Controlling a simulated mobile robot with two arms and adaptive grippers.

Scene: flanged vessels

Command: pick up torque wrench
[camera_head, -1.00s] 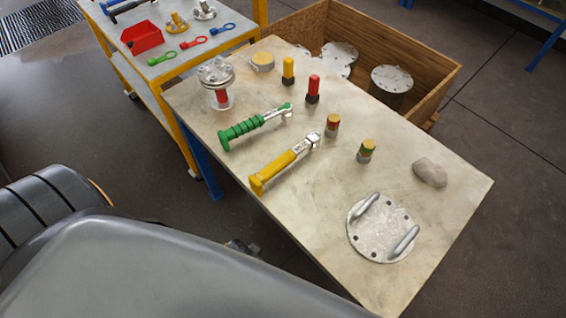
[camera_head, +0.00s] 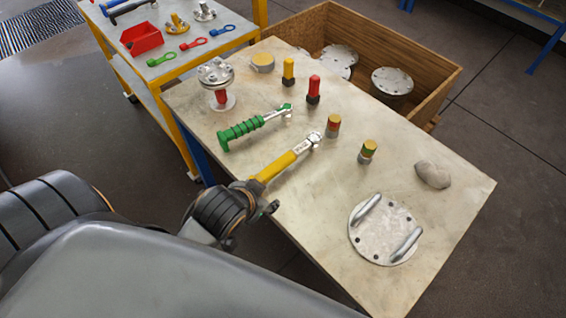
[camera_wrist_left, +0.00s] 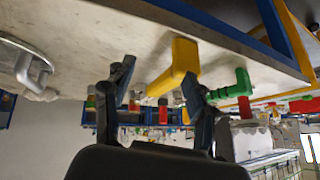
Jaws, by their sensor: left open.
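A torque wrench with a yellow handle (camera_head: 275,168) and metal head lies on the table. A similar tool with a ribbed green handle (camera_head: 240,130) lies beside it, farther left. My left gripper (camera_head: 262,194) is open at the table's near edge, by the butt end of the yellow handle, which it partly covers. In the left wrist view, the yellow handle (camera_wrist_left: 178,66) shows beyond the gap between my open fingers (camera_wrist_left: 158,88), closer to the right finger. The green handle (camera_wrist_left: 233,86) is right of that finger. I cannot tell whether a finger touches the yellow handle. My right gripper is not in view.
On the table (camera_head: 300,215) stand red (camera_head: 313,88) and yellow-topped (camera_head: 289,70) pieces, two banded cylinders, a flanged vessel part (camera_head: 216,80), a grey lump (camera_head: 433,174) and a round plate with handles (camera_head: 383,232). A wooden crate (camera_head: 445,80) is behind; a yellow-framed cart (camera_head: 180,110) is left.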

